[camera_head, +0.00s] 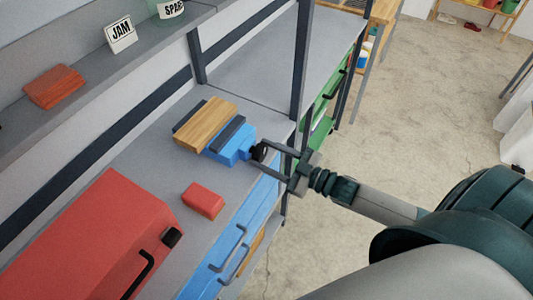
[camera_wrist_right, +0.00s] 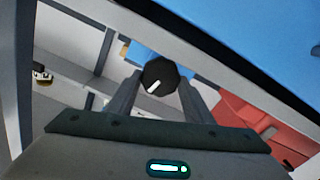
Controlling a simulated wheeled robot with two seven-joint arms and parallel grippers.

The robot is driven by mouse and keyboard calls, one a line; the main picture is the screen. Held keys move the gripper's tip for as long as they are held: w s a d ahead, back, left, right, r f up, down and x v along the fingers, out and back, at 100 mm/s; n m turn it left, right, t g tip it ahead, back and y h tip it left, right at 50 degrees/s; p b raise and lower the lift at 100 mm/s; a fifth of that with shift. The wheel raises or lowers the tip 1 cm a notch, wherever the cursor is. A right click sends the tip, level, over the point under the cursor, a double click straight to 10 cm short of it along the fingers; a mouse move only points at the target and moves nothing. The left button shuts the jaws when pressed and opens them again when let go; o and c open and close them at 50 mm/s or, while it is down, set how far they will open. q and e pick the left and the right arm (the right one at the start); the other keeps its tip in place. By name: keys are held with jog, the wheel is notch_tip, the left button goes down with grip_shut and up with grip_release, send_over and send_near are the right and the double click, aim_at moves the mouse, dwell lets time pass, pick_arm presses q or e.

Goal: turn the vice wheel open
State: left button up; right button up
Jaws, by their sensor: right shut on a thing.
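The blue vice (camera_head: 235,145) stands on the grey workbench (camera_head: 160,182), with a wooden block (camera_head: 206,122) between its dark jaws. Its black wheel (camera_head: 260,151) is on the side facing my right arm. My right gripper (camera_head: 263,153) reaches in from the right and is shut on the wheel. In the right wrist view the round black wheel (camera_wrist_right: 159,76), with a white mark on its face, sits between the two fingers (camera_wrist_right: 158,90). The fingers hide part of the wheel's rim. My left gripper is not in view.
A red toolbox (camera_head: 100,240) and a small red block (camera_head: 203,200) lie on the bench nearer me. A shelf upright (camera_head: 301,65) rises behind my right gripper. Open floor (camera_head: 420,110) lies to the right.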

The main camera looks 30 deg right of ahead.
jog(key=shift+a+n, duration=0.1)
jog(key=shift+n, duration=1.5)
jog(key=o, duration=1)
jog(key=shift+s, duration=0.1)
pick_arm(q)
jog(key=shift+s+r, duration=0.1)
pick_arm(e)
jog(key=shift+f, duration=0.1)
